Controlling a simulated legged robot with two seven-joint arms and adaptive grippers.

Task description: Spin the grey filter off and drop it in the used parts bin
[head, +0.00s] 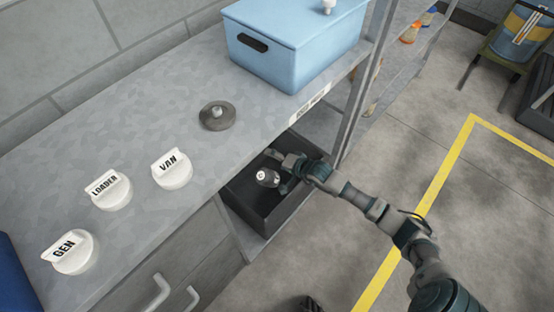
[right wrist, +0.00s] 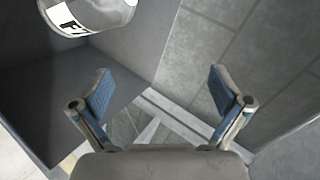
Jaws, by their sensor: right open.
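The grey filter (head: 268,177) shows inside the outline of the dark used parts bin (head: 236,207), under the bench. I cannot tell whether it rests on the bin floor. In the right wrist view a grey cylinder with a white label (right wrist: 88,14), likely the filter, is at the top left, apart from the fingers. My right gripper (head: 286,166) is over the bin, beside the filter. In the right wrist view its two blue-padded fingers (right wrist: 160,72) are spread with nothing between them. My left gripper is not in view.
A grey disc with a stud (head: 217,116) sits on the bench (head: 130,130). White knobs marked VAN (head: 172,170), LOADER (head: 110,191) and GEN (head: 70,253) stand along it. A blue lidded box (head: 295,45) is at the back. A shelf post (head: 354,105) rises close behind my right gripper.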

